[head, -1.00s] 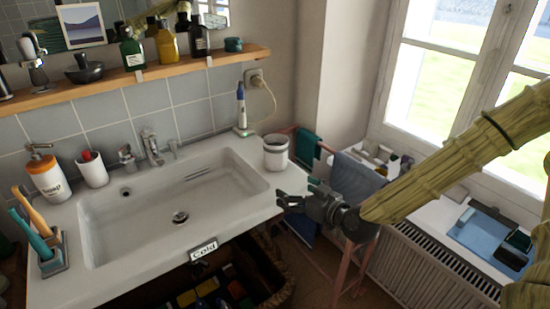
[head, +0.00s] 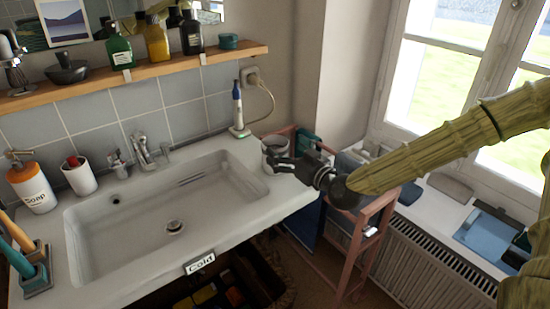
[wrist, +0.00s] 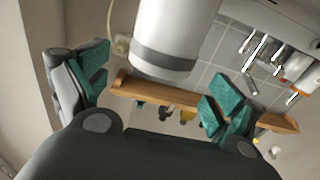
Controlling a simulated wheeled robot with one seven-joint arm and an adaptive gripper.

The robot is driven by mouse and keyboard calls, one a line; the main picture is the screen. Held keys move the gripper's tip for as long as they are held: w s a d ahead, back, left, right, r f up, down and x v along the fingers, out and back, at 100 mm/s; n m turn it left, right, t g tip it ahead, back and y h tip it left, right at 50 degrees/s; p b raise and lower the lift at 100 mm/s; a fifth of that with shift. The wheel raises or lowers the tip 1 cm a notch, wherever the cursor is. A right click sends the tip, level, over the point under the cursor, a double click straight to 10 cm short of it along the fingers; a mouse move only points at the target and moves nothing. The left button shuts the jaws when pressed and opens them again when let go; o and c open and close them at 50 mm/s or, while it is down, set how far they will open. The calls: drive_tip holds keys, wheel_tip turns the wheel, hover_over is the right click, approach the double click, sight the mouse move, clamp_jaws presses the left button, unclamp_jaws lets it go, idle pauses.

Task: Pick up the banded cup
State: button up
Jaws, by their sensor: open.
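The banded cup (head: 270,143) is white with a grey band. It stands on the back right corner of the white sink counter, partly hidden by my gripper in the head view. In the wrist view the cup (wrist: 178,30) is large, cut off by the top edge, and lies between the lines of the two fingers. My gripper (head: 279,160) is open and empty, its fingers pointing at the cup. In the wrist view the teal finger pads of my gripper (wrist: 158,85) are spread wide. I cannot tell whether either finger touches the cup.
An electric toothbrush (head: 238,108) on its charger stands behind the cup, its cord running to a wall socket. The basin (head: 150,215) lies to the left. A pinkish rack (head: 372,225) stands right of the counter. A wooden shelf (head: 130,78) with bottles hangs above.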

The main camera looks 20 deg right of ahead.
sight(275, 137)
drive_tip(key=shift+p+x, duration=0.45)
drive_tip(key=shift+x, duration=2.25)
drive_tip(key=shift+f, duration=0.15)
drive_tip(key=c, duration=1.6)
drive_tip(key=shift+o, duration=0.2)
drive_tip(key=shift+r, duration=0.95)
drive_tip(key=s+d+r+p, duration=0.1)
drive_tip(key=s+r+p, duration=0.1)
drive_tip(key=s, duration=1.4)
drive_tip(key=shift+d+r, duration=0.2)
drive_tip(key=shift+r, duration=0.4)
